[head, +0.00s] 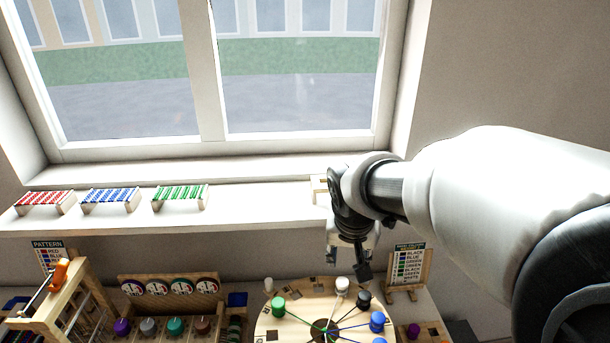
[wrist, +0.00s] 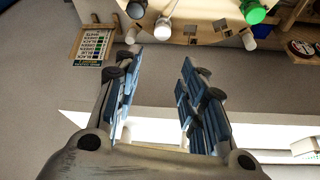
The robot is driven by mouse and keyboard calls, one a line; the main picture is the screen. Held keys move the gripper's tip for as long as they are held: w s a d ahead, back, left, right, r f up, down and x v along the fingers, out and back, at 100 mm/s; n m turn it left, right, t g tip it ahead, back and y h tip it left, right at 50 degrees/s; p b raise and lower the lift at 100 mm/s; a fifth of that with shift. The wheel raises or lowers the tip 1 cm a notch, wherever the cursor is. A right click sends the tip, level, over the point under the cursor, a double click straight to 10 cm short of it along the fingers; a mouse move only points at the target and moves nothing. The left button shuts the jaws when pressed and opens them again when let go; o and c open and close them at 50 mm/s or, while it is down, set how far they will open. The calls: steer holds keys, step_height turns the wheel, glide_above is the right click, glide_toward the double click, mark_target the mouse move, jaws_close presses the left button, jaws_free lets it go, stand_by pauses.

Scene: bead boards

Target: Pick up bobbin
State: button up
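Several bobbins stand on and around a round wooden board (head: 300,312) in the head view: a green one (head: 278,306), a white one (head: 342,285), a black one (head: 364,299) and a blue one (head: 377,321). My gripper (head: 348,262) hangs above the board's back edge. In the wrist view my gripper (wrist: 159,60) is open, with nothing between its fingers. Beyond the fingertips are the white bobbin (wrist: 163,30), the black bobbin (wrist: 137,8) and the green bobbin (wrist: 253,12). Which bobbin is meant cannot be told.
A colour-list card (head: 408,268) stands right of the board, a purple bobbin (head: 413,330) below it. Left are a rack with dials (head: 170,287), more bobbins and a wooden frame (head: 62,300). The windowsill (head: 260,208) behind holds three bead racks; its middle is clear.

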steer(key=b, duration=0.2)
glide_above(343, 282)
steer(key=s, duration=0.2)
step_height(343, 282, down, 11)
steer(key=shift+w+a+r, duration=0.1)
steer(key=shift+w+r, duration=0.05)
steer(key=shift+r, duration=0.05)
steer(key=x, duration=0.1)
steer(key=b+x, duration=0.1)
steer(key=x, duration=0.2)
steer(key=shift+s+a+f, duration=0.25)
steer(key=shift+f, duration=0.05)
steer(key=shift+w+f, duration=0.25)
steer(key=shift+f, duration=0.1)
steer(key=shift+c, duration=0.5)
steer(key=c, duration=0.8)
steer(key=shift+r, duration=0.1)
step_height(343, 282, up, 20)
steer(key=p, duration=0.4)
